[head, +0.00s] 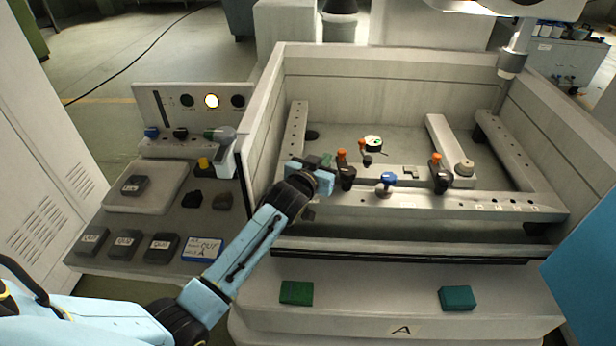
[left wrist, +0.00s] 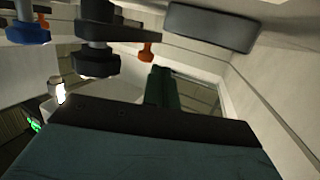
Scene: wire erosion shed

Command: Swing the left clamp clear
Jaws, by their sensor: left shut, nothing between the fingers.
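The left clamp (head: 347,178) is a black knob with an orange tip, on the front rail (head: 440,203) of the open machine tank. In the left wrist view its likely match is a black knob (left wrist: 97,62) with an orange piece (left wrist: 146,52) beside it. My left gripper (head: 322,162) is shut and empty, just left of the left clamp. Its green fingers (left wrist: 161,88) show in the left wrist view, apart from the black knob. A similar right clamp (head: 440,176) stands farther right. My right gripper is not in view.
A blue knob (head: 386,182) stands between the clamps, and a small round part (head: 373,143) lies behind. The tank's left wall (head: 262,125) rises beside my left arm. Two green blocks (head: 296,293) (head: 457,298) lie on the front ledge. A side shelf (head: 140,222) holds several dark blocks.

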